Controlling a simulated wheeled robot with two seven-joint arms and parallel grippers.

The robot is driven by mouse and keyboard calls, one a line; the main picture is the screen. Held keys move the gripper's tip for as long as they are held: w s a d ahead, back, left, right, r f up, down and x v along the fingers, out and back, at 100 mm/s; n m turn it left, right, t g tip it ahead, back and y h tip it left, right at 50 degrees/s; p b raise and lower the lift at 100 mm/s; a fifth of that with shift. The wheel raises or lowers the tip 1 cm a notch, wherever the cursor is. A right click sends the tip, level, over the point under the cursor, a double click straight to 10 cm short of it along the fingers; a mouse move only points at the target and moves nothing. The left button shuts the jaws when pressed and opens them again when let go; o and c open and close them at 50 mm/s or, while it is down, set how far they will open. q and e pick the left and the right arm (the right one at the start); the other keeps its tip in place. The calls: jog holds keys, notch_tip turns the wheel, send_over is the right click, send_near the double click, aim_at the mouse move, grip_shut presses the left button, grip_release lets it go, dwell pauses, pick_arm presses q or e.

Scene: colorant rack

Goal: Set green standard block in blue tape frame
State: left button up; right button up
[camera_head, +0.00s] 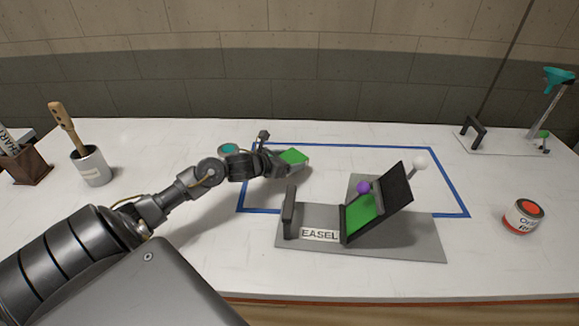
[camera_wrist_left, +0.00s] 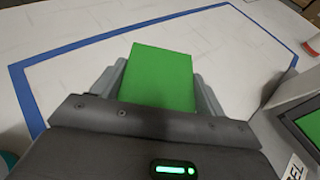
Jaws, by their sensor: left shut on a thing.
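The green standard block (camera_head: 293,157) is in my left gripper (camera_head: 285,160), whose fingers are shut on its sides. In the left wrist view the green block (camera_wrist_left: 160,77) sits between the two fingers of the gripper (camera_wrist_left: 158,85). The blue tape frame (camera_head: 410,151) is a large outline on the white table. The block is over the left part of the frame's inside, apparently above the table; the exact gap cannot be told. In the left wrist view the tape (camera_wrist_left: 110,38) runs beyond and left of the block. My right gripper is not in view.
A grey easel (camera_head: 400,243) with a green panel (camera_head: 362,213), a purple knob (camera_head: 363,187) and a white ball (camera_head: 420,162) overlaps the frame's front. A paint can (camera_head: 523,217) stands at right. A cup (camera_head: 92,167) stands at left. The frame's back area is clear.

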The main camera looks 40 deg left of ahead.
pick_arm(q)
jog(key=shift+w+a+f+p, duration=0.15)
jog(key=shift+f+p, duration=0.2)
jog(key=shift+f, duration=0.45)
jog(key=shift+w+d+f+p, duration=0.15)
jog(key=shift+f+p, duration=0.2)
jog(key=shift+f, duration=0.45)
jog(key=shift+a+f, duration=0.15)
jog(key=shift+f, duration=0.15)
jog(key=shift+f, duration=0.2)
jog(key=o, duration=0.6)
jog(key=shift+b, duration=0.3)
jog(key=shift+c, duration=0.2)
jog(key=o, duration=0.4)
jog(key=shift+o, duration=0.2)
